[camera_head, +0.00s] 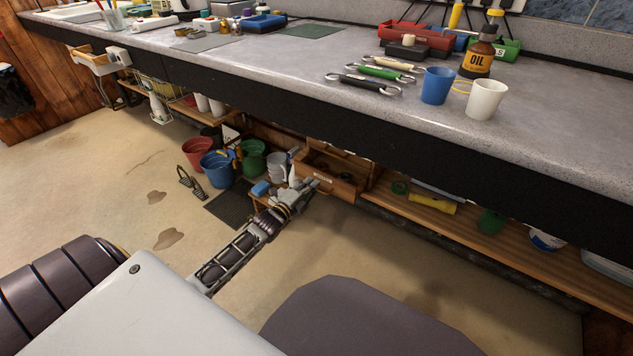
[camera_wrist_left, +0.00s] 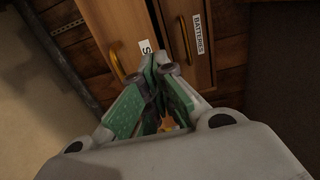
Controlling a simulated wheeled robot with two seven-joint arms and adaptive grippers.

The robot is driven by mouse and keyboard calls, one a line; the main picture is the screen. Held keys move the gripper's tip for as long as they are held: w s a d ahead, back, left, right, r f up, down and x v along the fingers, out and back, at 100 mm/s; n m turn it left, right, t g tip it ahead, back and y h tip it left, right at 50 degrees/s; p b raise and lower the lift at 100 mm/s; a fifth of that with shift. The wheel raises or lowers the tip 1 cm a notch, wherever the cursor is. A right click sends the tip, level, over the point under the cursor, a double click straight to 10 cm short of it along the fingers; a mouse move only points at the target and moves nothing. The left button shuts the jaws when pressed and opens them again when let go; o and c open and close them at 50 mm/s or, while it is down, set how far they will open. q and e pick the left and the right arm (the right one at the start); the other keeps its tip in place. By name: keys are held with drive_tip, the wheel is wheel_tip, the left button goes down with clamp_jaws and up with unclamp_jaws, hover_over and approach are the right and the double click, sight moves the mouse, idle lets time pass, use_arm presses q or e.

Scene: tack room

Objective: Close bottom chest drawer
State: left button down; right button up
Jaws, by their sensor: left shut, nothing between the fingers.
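The wooden chest under the bench has a pulled-out bottom drawer (camera_head: 345,188), its inside partly showing in the head view. In the left wrist view, turned sideways, two wooden fronts show. The left one, the lower drawer (camera_wrist_left: 105,25), has a brass handle and a label mostly hidden by my fingers. The right one (camera_wrist_left: 188,18) has a brass handle and a label reading BATTERIES. My left gripper (camera_head: 312,184) is shut and empty in front of the chest. In the wrist view its fingertips (camera_wrist_left: 158,62) overlap the fronts; I cannot tell whether they touch. My right gripper is not in view.
Red (camera_head: 197,152), blue (camera_head: 216,168) and green (camera_head: 252,160) buckets stand left of the chest. A low wooden shelf (camera_head: 460,222) runs to the right. The bench top (camera_head: 300,70) overhangs the chest. Floor in front is mostly clear.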

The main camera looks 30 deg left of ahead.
sight(321, 174)
use_arm(q)
drive_tip(key=shift+w+d+b, duration=0.1)
drive_tip(key=shift+w+b, duration=0.55)
drive_tip(key=shift+w, duration=1.2)
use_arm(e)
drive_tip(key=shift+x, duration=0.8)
use_arm(q)
drive_tip(key=shift+w+r, duration=0.1)
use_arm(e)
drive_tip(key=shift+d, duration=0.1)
